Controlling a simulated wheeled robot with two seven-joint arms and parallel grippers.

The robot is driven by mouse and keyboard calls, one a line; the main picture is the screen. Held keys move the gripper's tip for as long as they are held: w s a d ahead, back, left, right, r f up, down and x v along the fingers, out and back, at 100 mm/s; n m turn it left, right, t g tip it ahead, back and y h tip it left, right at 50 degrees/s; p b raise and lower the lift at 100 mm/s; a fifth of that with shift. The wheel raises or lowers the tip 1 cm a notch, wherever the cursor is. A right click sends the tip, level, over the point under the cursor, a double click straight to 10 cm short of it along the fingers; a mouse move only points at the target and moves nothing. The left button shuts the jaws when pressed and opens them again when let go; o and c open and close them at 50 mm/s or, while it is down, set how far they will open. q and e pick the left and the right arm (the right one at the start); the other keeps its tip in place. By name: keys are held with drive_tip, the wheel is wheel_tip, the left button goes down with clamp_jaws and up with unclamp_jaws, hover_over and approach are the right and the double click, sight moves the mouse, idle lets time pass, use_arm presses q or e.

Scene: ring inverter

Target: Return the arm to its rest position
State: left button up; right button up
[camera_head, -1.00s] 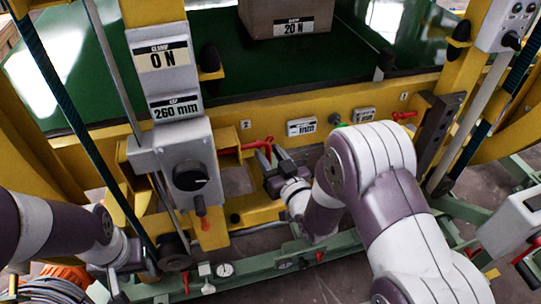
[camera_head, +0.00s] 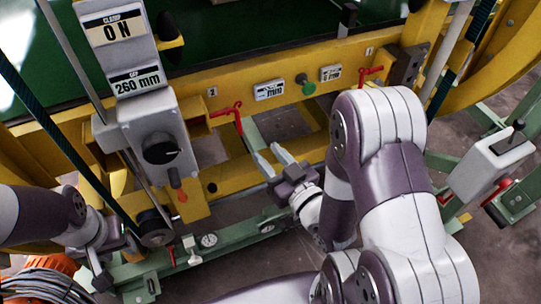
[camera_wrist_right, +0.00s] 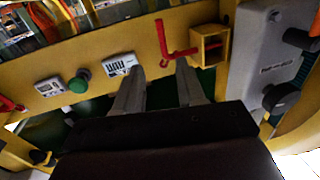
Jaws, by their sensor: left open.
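My right arm, purple and white, reaches up from the lower right in the head view. Its gripper (camera_head: 268,157) is open, with its two grey fingers apart and nothing between them. It is below and right of the red bent lever (camera_head: 238,118) on the yellow beam. In the right wrist view the fingers (camera_wrist_right: 158,85) point toward the beam, and the red lever (camera_wrist_right: 168,45) shows beyond them, apart from them. My left arm comes in from the left. Its gripper (camera_head: 98,270) hangs low near the green rail, small and partly shadowed.
A grey control box with a black knob (camera_head: 160,150) and displays reading 0 N and 260 mm stands left of the lever. A green button (camera_head: 308,88) and a second red lever (camera_head: 370,72) are on the yellow beam (camera_head: 225,95). A gauge (camera_head: 209,240) is on the green rail.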

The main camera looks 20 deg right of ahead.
wheel_tip(320, 180, down, 5)
drive_tip(key=w+d+g+h, duration=0.2)
drive_tip(key=w+g+h, duration=0.1)
drive_tip(key=g, duration=0.4)
drive_tip(key=s+m+g+h, duration=0.1)
drive_tip(key=s+m+g, duration=0.1)
drive_tip(key=s+g, duration=0.6)
wheel_tip(320, 180, up, 16)
drive_tip(key=s+g+p, duration=0.1)
drive_tip(key=s+p, duration=0.1)
drive_tip(key=p, duration=1.3)
drive_tip(key=shift+a+r, duration=0.15)
drive_tip(key=shift+a, duration=0.05)
drive_tip(key=shift+s, duration=0.1)
